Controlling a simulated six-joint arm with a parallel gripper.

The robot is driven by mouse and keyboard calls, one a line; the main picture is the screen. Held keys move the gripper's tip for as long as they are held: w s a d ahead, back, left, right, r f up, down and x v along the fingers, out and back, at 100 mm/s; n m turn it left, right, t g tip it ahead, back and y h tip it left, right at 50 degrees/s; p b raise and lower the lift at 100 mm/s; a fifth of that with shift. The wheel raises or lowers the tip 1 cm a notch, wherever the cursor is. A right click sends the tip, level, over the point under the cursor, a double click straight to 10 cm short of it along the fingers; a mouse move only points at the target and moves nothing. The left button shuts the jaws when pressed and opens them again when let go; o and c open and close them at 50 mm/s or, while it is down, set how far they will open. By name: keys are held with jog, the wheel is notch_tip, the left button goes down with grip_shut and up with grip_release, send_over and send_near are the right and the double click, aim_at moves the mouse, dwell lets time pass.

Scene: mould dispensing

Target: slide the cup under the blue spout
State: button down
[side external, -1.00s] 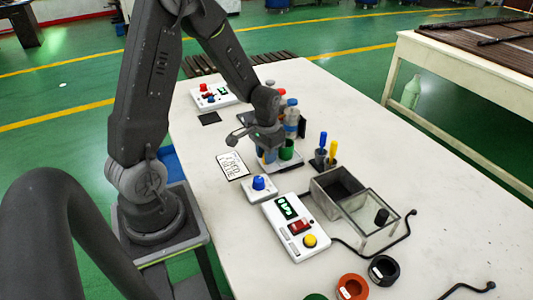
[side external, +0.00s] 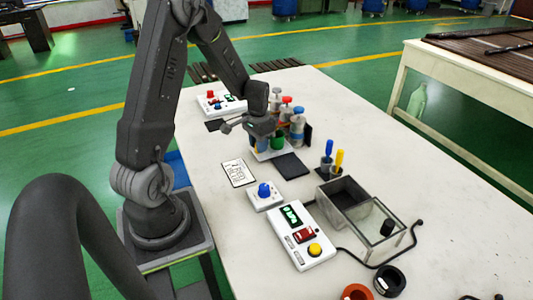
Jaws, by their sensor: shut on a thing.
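A green cup-like piece (side external: 277,142) and a blue piece partly hidden by my fingers stand on a small white tray (side external: 272,155). My gripper (side external: 262,138) is low over the tray, left of the green piece, and shut. What lies between the fingers is mostly hidden; I take it as the cup. Behind them stand several dispenser bottles: one with a blue cap (side external: 297,122), nearest, one with a red cap (side external: 287,101) and a grey-topped one (side external: 277,92). The blue spout itself cannot be told apart. The tray is beside the bottles, a little left of the blue-capped one.
A bare dark pad (side external: 291,166) lies in front of the tray. A blue-knob box (side external: 265,195), a control box with display (side external: 301,235), a grey bin (side external: 343,198), blue and yellow tools (side external: 333,161) and a printed card (side external: 238,172) stand nearer.

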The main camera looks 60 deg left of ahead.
jog(key=shift+a, duration=0.35)
jog(key=c, duration=0.9)
grip_release()
jog(key=shift+c, duration=0.2)
jog(key=shift+r, duration=0.1)
notch_tip(320, 180, up, 14)
jog(key=s+d+r+m+t, duration=0.15)
jog(key=d+r, duration=0.45)
jog(key=d, duration=0.6)
jog(key=s+d+r+m+t, duration=0.1)
jog(key=s+d+t, duration=0.3)
jog(key=s+d, duration=0.6)
jog(key=d+r, duration=0.1)
jog(key=d, duration=0.2)
jog(key=shift+s, duration=0.2)
